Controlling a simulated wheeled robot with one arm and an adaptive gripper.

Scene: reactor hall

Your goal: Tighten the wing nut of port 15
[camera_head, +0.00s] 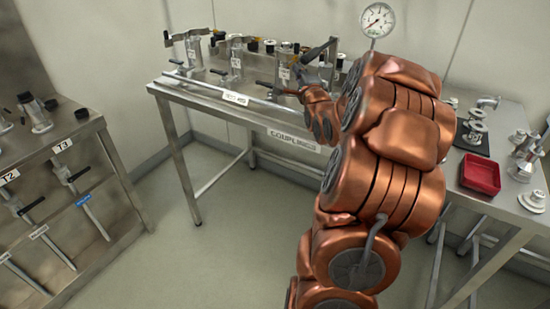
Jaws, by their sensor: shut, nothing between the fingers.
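My copper-coloured arm reaches over the table marked COUPLINGS (182,93), and my gripper (303,73) is at its far end, shut and empty. It is close beside the right one of three metal port fittings (284,74); I cannot tell whether it touches it. The other fittings, the middle one (236,62) and the left one (193,48), stand upright farther left, each with a white label and dark handles. The label numbers are too small to read, so I cannot tell which is port 15. No wing nut can be made out clearly.
A round gauge (377,20) stands behind my arm. At right, a table holds a red tray (480,173) and several metal fittings (532,200). The floor (200,240) between is clear.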

